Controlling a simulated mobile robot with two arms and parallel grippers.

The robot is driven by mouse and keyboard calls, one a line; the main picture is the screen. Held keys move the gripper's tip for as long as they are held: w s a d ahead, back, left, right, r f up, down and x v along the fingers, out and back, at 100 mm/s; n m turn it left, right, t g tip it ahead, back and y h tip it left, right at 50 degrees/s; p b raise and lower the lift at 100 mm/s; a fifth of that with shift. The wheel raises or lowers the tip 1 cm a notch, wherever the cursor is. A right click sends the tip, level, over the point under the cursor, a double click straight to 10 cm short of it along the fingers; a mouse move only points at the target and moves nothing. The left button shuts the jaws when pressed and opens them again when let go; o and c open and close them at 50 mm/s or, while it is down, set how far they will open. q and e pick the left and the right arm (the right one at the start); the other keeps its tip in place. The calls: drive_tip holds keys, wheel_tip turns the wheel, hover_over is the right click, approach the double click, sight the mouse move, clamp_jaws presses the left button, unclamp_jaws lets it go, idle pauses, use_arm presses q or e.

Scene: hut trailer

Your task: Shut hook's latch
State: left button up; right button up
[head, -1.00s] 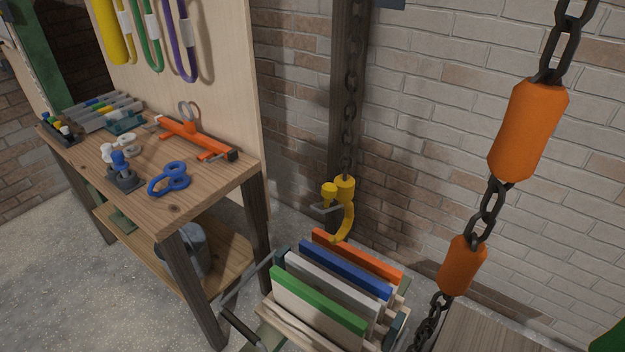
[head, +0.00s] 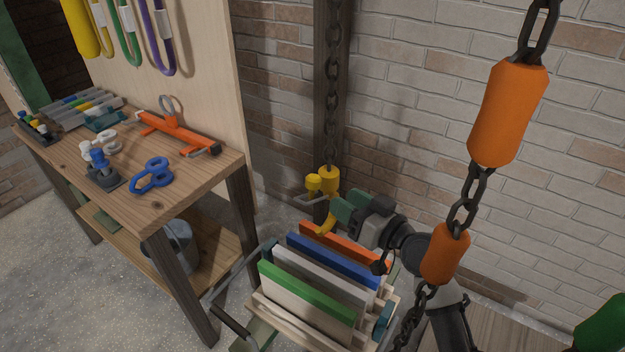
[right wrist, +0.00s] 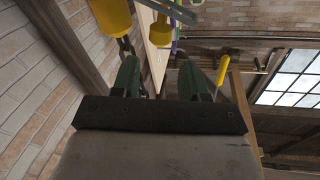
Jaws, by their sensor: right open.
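The yellow hook (head: 328,180) hangs from a dark chain in front of the wooden post in the head view. Its grey metal latch (head: 311,201) sticks out to the left, beside a small yellow knob. My right gripper (head: 341,212) is at the hook's right side, with its green fingers covering part of the hook's curve. The hook's tip (head: 326,228) shows below them. In the right wrist view, the open fingers (right wrist: 160,65) have yellow hook parts (right wrist: 112,14) beyond them at the top, and the latch (right wrist: 170,10) there too. I cannot tell whether they touch.
A rack with coloured boards (head: 310,290) stands just below my right gripper. A chain with orange sleeves (head: 508,115) hangs in front of my right arm. A workbench (head: 190,185) with tools is at the left. The brick wall is behind.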

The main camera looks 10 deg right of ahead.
sight(312, 179)
drive_tip(key=p+x, duration=0.1)
drive_tip(key=x, duration=0.8)
drive_tip(key=shift+w+a, duration=0.25)
drive_tip(key=shift+f, duration=0.1)
clamp_jaws()
